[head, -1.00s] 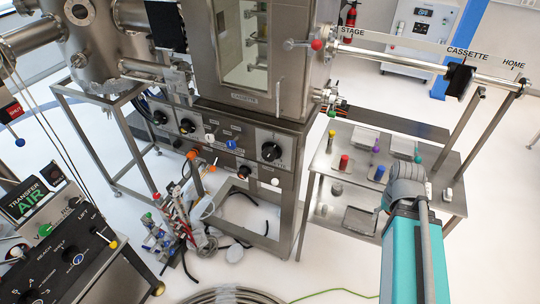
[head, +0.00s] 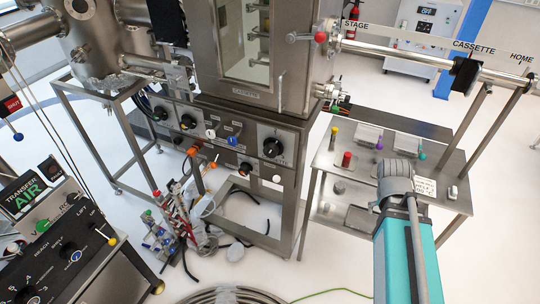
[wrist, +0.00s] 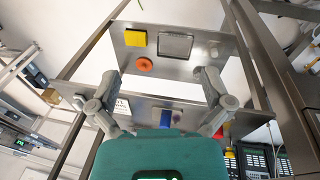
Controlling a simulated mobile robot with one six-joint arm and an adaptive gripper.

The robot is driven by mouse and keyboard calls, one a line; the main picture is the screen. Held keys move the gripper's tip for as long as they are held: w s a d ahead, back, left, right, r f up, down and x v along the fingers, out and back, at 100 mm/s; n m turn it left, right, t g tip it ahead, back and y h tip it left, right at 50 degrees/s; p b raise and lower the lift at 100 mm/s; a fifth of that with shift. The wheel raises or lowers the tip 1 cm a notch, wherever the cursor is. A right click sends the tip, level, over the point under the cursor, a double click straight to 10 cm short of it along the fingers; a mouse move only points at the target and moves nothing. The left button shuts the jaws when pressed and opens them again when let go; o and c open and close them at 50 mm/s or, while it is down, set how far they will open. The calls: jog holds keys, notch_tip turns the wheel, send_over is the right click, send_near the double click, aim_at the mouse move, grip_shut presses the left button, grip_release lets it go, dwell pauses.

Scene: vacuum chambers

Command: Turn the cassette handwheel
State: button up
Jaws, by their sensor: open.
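In the head view, a "CASSETTE" label (head: 247,94) sits on the steel chamber under its window. A large black round knob (head: 273,147) and a smaller black knob (head: 245,168) are on the panel below. I cannot tell which control is the cassette handwheel. My arm rises at the lower right, in front of the steel side table; its fingers are hidden there. In the wrist view my gripper (wrist: 158,85) is open and empty, its fingers wide apart over a steel surface, with no handwheel between them.
Cables and fittings clutter the floor under the chamber frame. A control console (head: 62,262) stands at the left.

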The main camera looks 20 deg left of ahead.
jog(key=w+a+f+n+t+h+b, duration=0.1)
jog(key=w+a+f+t+h+b, duration=0.2)
jog(key=w+a+b, duration=0.3)
jog(key=n+t+y+b, duration=0.3)
jog(key=n+t+b, duration=0.3)
jog(key=t+b, duration=0.75)
send_near(270, 153)
jog(key=s+p, duration=0.1)
jog(key=s, duration=0.1)
jog(key=shift+s+f+t, duration=0.2)
jog(key=shift+s+t, duration=0.05)
jog(key=shift+s, duration=0.1)
jog(key=shift+w, duration=0.1)
jog(key=w, duration=0.9)
jog(key=w+d, duration=0.1)
jog(key=w, duration=0.3)
jog(key=shift+w, duration=0.3)
